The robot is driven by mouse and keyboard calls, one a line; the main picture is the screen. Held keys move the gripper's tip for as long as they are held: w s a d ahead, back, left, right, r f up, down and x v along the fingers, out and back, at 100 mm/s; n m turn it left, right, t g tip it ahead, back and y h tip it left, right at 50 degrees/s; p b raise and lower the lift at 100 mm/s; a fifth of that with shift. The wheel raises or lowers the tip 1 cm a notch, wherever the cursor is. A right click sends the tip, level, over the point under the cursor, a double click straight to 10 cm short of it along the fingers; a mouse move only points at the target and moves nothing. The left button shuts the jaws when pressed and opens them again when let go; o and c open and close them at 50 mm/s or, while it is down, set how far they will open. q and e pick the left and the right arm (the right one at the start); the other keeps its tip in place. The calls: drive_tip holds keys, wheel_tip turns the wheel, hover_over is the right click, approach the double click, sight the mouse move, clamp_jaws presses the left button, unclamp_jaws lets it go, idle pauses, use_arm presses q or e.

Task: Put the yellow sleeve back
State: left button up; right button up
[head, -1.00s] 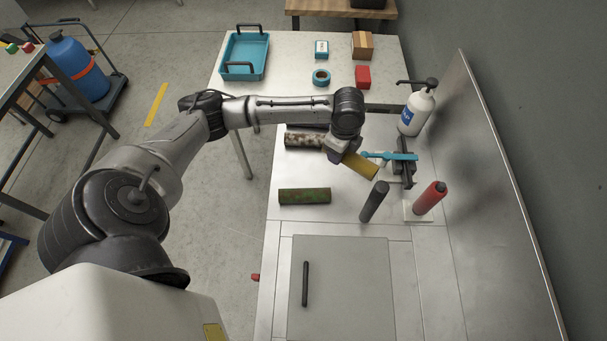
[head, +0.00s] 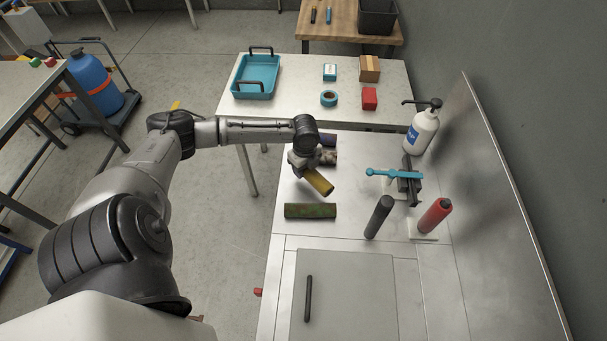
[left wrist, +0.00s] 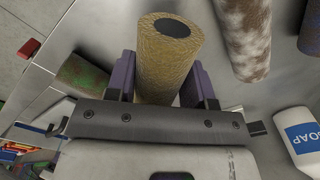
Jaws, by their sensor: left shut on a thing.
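The yellow sleeve (head: 320,182) is a short mottled cylinder with a dark end. My left gripper (head: 305,168) is shut on it over the metal worktop, between the green sleeve and the brown-and-white sleeve. In the left wrist view the yellow sleeve (left wrist: 168,68) sits between the two purple fingers (left wrist: 165,85). I cannot tell whether it touches the worktop. The green sleeve (head: 310,211) lies in front. The brown-and-white sleeve (head: 328,157) and a purple sleeve (head: 328,140) lie behind, partly hidden by my arm. My right gripper is not in view.
A blue-handled tool on a dark stand (head: 408,180), a black cylinder (head: 379,217), a red cylinder (head: 435,215) and a soap bottle (head: 422,130) stand to the right. A grey panel (head: 345,290) with a black handle lies in front. A blue tray (head: 272,90) is on the far table.

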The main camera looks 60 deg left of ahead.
use_arm(q)
drive_tip(key=shift+s+a+f, duration=0.1)
drive_tip(key=shift+a+f, duration=0.1)
drive_tip(key=shift+f, duration=1.95)
drive_tip(key=shift+f, duration=0.1)
drive_tip(key=o, duration=0.9)
drive_tip(key=shift+o, duration=0.2)
wheel_tip(320, 180, up, 12)
drive_tip(key=shift+r+p, duration=0.15)
drive_tip(key=shift+p, duration=0.35)
